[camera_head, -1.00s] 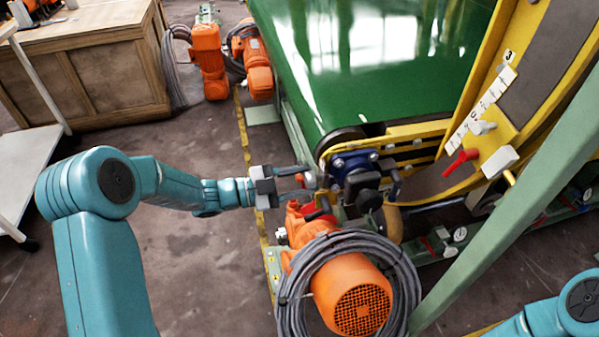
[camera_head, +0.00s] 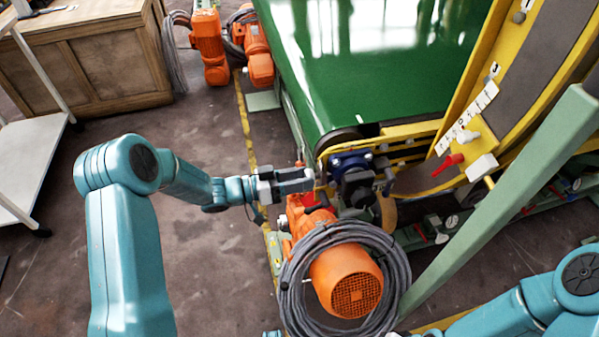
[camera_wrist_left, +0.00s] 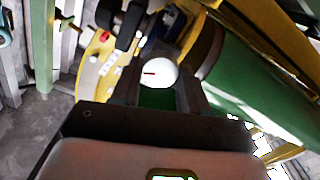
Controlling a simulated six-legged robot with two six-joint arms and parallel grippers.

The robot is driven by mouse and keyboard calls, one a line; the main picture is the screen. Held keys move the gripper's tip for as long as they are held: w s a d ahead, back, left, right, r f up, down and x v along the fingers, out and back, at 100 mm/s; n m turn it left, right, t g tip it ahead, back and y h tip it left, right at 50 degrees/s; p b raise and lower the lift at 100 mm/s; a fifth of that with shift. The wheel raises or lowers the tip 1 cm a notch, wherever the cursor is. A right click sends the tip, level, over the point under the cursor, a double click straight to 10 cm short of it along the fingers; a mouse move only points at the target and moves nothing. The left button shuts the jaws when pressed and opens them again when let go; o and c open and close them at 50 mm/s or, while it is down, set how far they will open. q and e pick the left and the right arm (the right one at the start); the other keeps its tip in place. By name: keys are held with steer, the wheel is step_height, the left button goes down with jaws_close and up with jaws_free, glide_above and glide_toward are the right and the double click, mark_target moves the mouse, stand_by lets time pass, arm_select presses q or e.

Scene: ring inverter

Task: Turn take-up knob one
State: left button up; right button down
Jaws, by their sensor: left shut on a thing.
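My left gripper (camera_head: 312,180) reaches in from the left to the end of the conveyor, beside the blue bearing housing (camera_head: 350,160). In the left wrist view, a round white knob face (camera_wrist_left: 158,73) with a short red mark sits between the fingertips of the left gripper (camera_wrist_left: 155,88). The gripper is shut on this knob.
The orange motor (camera_head: 346,280) with coiled grey cable stands just below the gripper. The green belt (camera_head: 370,80) lies behind, and a yellow curved frame (camera_head: 465,95) and pale green post (camera_head: 500,210) stand right. Open floor lies left.

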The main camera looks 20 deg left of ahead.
arm_select(q)
steer(key=shift+n+p, duration=0.95)
steer(key=shift+n, duration=1.25)
steer(key=o, duration=1.1)
steer(key=shift+c, duration=0.2)
steer(key=shift+a, duration=0.15)
steer(key=v, duration=1.6)
steer(key=shift+s, duration=0.15)
